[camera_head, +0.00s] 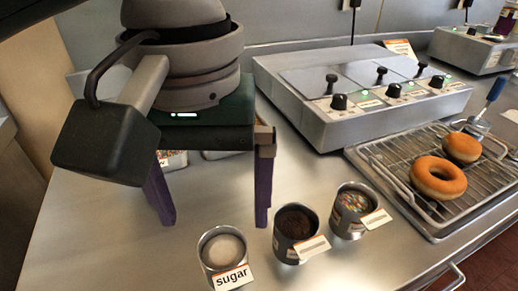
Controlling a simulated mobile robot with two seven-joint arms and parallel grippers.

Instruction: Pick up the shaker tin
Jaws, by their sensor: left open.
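Three metal tins stand in a slanting row on the steel counter. The front one (222,247) holds white contents and has a "sugar" label. The middle tin (295,232) holds dark brown contents. The right tin (351,210) holds multicoloured sprinkles. The labels on the middle and right tins are too small to read. My left gripper (214,222) points down with its two purple fingers wide apart and nothing held between them. It appears behind and above the sugar tin, apart from all three tins. My right gripper is not in view.
A wire rack on a tray (376,172) holds two ring doughnuts (437,178) on the right. A grey unit (322,128) with black knobs stands at the back. Containers behind my left gripper are partly hidden. Bare counter (100,235) lies at the left.

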